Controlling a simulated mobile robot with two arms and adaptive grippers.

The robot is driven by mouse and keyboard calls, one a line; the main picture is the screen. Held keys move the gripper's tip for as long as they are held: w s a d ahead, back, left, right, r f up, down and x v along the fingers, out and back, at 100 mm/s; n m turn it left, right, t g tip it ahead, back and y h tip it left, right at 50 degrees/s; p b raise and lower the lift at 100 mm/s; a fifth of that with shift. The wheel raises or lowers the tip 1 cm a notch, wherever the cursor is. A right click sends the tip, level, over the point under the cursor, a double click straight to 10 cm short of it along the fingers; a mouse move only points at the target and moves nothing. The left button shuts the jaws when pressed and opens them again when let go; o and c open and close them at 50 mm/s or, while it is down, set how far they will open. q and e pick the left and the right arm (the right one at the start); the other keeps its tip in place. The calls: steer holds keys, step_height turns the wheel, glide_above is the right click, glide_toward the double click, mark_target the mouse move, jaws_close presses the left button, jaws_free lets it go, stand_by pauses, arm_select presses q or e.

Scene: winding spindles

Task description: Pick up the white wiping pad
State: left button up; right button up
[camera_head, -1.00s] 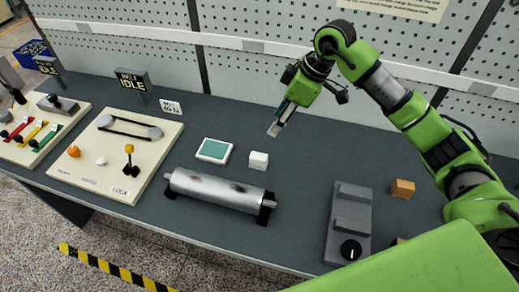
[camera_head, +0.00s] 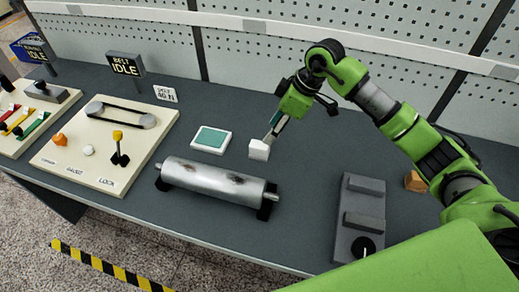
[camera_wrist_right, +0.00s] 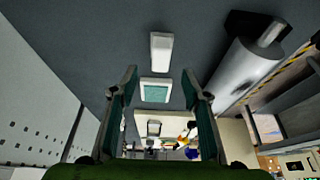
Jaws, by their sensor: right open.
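The white wiping pad (camera_head: 259,149) is a small white block on the grey bench, just right of a white tray with a teal top. It also shows in the wrist view (camera_wrist_right: 161,47), above and between the two fingertips as pictured. My right gripper (camera_head: 270,138) points down at the pad, its fingertips close over it in the head view. In the wrist view the right gripper's fingers (camera_wrist_right: 158,72) stand wide apart, with nothing held between them. Whether a finger touches the pad cannot be told. My left gripper is not in view.
The teal-topped tray (camera_head: 211,139) lies left of the pad. A metal roller (camera_head: 213,180) on black supports lies in front. A grey stepped block with a black knob (camera_head: 361,215) stands right, near an orange block (camera_head: 414,181). A control panel (camera_head: 106,144) stands left.

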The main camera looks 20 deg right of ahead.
mark_target(260, 144)
steer(key=x, duration=0.4)
steer(key=shift+w+a+f+p, duration=0.1)
steer(key=shift+w+f+p, duration=0.05)
steer(key=shift+f+p, duration=0.15)
steer(key=p+x, duration=0.1)
steer(key=x, duration=0.1)
steer(key=p+x, duration=0.1)
steer(key=x, duration=0.1)
steer(key=shift+w+a+f, duration=0.1)
steer(key=shift+a+f, duration=0.15)
steer(key=shift+a, duration=0.15)
steer(key=shift+f, duration=0.2)
steer(key=c, duration=1.2)
